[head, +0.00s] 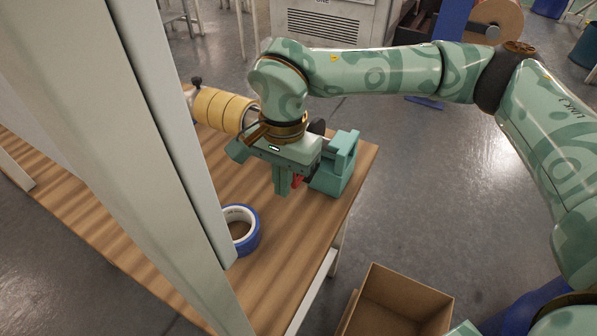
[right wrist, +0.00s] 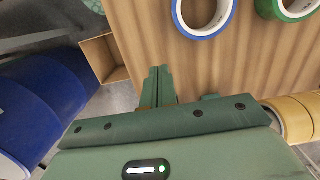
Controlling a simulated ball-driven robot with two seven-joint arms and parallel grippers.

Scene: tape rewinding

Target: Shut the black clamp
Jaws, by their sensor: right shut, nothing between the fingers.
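In the head view a green tape machine (head: 345,165) stands on the wooden table, with yellow tape rolls (head: 222,109) on its shaft. A black rounded part (head: 317,127) shows just behind my right gripper; I cannot tell if it is the black clamp or whether it is open. My right gripper (head: 283,190) points down in front of the machine and hides part of it. Its fingers are together and empty, also in the right wrist view (right wrist: 158,85). The yellow rolls show at the right edge there (right wrist: 296,118). My left gripper is not in view.
A blue tape roll (head: 240,230) lies on the table (head: 285,255) near a large grey upright panel (head: 150,140). A green tape roll (right wrist: 288,6) shows in the right wrist view. An open cardboard box (head: 400,300) stands beyond the table's right edge.

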